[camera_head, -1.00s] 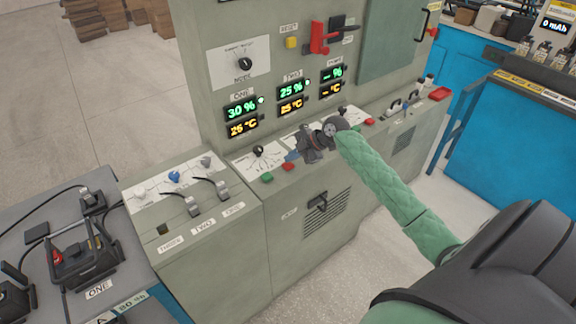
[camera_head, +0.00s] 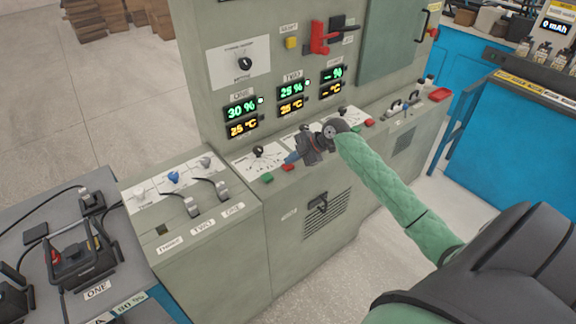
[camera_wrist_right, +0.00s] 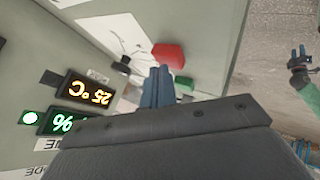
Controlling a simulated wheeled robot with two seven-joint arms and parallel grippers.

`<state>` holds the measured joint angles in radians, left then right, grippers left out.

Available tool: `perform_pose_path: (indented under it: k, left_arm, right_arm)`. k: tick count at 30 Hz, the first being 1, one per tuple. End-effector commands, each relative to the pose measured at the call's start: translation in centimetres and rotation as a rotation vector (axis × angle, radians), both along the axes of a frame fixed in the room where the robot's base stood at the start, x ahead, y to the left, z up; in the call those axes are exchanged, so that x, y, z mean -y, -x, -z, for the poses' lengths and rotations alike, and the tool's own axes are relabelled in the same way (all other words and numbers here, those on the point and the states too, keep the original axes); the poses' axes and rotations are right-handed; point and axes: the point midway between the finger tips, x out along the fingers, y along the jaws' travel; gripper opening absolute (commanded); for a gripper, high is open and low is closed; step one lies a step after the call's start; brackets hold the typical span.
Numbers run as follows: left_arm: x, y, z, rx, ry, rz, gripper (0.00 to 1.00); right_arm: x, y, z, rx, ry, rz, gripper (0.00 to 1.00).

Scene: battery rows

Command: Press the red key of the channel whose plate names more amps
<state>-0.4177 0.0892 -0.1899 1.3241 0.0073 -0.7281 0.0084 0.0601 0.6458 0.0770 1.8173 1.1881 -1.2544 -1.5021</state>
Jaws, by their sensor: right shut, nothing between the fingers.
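My right gripper (camera_head: 292,157) is shut and empty, low over the sloping front ledge of the grey-green cabinet. Its blue fingertips also show in the right wrist view (camera_wrist_right: 158,84), close beside a red key (camera_wrist_right: 168,55) and a green key (camera_wrist_right: 184,84). I cannot tell whether they touch. In the head view a red key (camera_head: 288,167) lies just below the fingertips, with a green key (camera_head: 267,178) to its left, under channel ONE. Another red key (camera_head: 369,122) is farther right. The gripper hides part of the middle channel. No amps wording is legible.
Displays for ONE (camera_head: 242,118) and TWO (camera_head: 291,97) are lit; the third shows dashes. A black knob (camera_head: 258,151) stands left of my gripper. Levers (camera_head: 221,190) stand on the left ledge. A green-sleeved gripper, seemingly my left (camera_wrist_right: 299,65), is at the wrist view's right edge.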

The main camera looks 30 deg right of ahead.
Motion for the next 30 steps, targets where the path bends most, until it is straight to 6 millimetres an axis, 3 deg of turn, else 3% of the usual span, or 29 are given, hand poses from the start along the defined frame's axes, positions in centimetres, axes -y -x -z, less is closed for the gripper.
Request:
perform_pose_path:
  k: [20,30]
  left_arm:
    - [0.0,0.0,0.3,-0.001,0.000,0.000,0.36]
    - [0.0,0.0,-0.2,-0.001,0.000,0.000,0.36]
  right_arm:
    - [0.0,0.0,0.4,-0.001,0.000,0.000,0.00]
    - [0.0,0.0,-0.9,0.000,0.001,0.000,0.00]
